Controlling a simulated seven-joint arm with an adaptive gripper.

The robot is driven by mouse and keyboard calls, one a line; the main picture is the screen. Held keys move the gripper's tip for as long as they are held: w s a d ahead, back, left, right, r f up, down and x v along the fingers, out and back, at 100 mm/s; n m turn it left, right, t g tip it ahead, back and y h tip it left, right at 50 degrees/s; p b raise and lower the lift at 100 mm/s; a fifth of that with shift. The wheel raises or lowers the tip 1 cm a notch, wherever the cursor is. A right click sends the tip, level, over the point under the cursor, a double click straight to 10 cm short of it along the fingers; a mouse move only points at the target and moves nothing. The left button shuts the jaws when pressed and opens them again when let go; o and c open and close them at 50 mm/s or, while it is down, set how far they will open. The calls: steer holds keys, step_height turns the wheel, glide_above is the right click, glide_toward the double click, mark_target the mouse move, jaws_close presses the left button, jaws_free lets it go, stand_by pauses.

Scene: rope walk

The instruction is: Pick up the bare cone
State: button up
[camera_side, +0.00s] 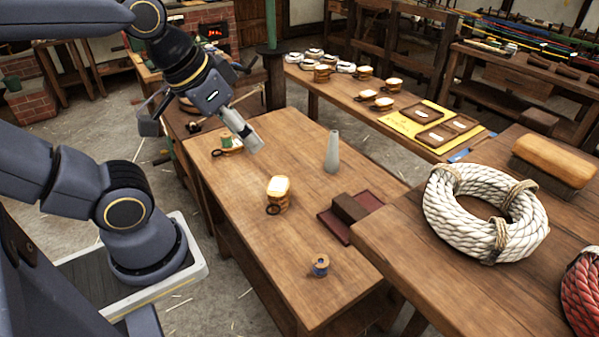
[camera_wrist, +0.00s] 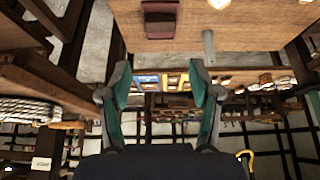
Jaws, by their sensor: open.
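The bare cone (camera_side: 332,152) is a plain pale grey, narrow tapered piece standing upright on the near wooden table. It also shows in the wrist view (camera_wrist: 208,42), beside the table's edge at the upper right. My gripper (camera_side: 254,147) is above the table, to the left of the cone and apart from it, tilted down to the right. In the wrist view my gripper (camera_wrist: 160,75) has its two teal-padded fingers spread, with nothing between them.
A coil of white rope (camera_side: 487,212) lies on the right-hand bench.

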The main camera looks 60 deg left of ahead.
steer(key=w+a+r+m+t, duration=0.1)
steer(key=w+a+r+t, duration=0.1)
steer(key=w+r+t, duration=1)
steer(key=w+a+r+m+t, duration=0.1)
steer(key=w+r, duration=0.1)
steer(key=w, duration=0.7)
steer(key=w+a+r+m, duration=0.1)
steer(key=w+a+r, duration=0.1)
steer(key=w, duration=0.6)
steer(key=h, duration=0.2)
glide_above(330, 138)
steer(key=s+d, duration=0.3)
steer(key=d, duration=0.1)
step_height(330, 138, down, 26)
steer(key=a+f+n, duration=0.1)
steer(key=f, duration=0.4)
steer(key=a+f+n+y, duration=0.1)
steer(key=f, duration=0.5)
steer(key=a+f+n+y, duration=0.1)
steer(key=f, duration=0.5)
steer(key=shift+s+a+f+g, duration=0.1)
steer(key=shift+s+a+g, duration=0.2)
steer(key=shift+s+a, duration=0.1)
steer(key=shift+w, duration=2.7)
steer(key=c, duration=1.1)
